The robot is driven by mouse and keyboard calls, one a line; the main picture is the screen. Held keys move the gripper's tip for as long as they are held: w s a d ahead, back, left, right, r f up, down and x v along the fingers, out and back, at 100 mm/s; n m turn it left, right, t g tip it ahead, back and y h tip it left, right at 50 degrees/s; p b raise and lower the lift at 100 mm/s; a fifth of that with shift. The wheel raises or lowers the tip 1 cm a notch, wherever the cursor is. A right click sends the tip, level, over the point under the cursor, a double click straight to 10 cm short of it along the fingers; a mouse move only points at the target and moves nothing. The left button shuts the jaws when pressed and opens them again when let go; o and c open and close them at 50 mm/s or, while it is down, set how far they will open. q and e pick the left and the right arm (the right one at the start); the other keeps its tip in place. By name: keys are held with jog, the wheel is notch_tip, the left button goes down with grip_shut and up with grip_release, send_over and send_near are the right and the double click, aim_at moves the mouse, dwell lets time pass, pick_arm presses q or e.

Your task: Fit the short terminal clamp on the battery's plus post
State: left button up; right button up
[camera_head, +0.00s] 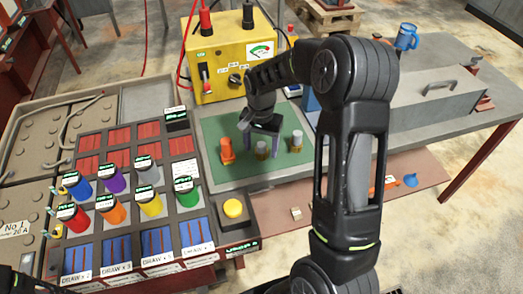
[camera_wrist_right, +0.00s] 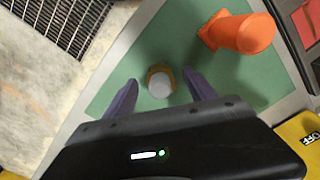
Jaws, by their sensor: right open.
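My right gripper (camera_head: 262,142) is open over the green mat, its two fingers pointing down on either side of a short brass-coloured piece with a pale round top (camera_head: 262,150). In the right wrist view this piece (camera_wrist_right: 160,82) sits between the open fingers (camera_wrist_right: 161,78), with gaps on both sides. I cannot tell for sure which piece is the short clamp, or pick out the battery's plus post.
The green mat (camera_head: 215,128) lies before a yellow meter box (camera_head: 232,60). At left is a rack of coloured cylinders (camera_head: 113,210) with a yellow button (camera_head: 233,208). My right arm hides part of the bench.

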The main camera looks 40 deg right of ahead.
jog(key=shift+c, duration=0.2)
grip_shut()
dwell(0.6)
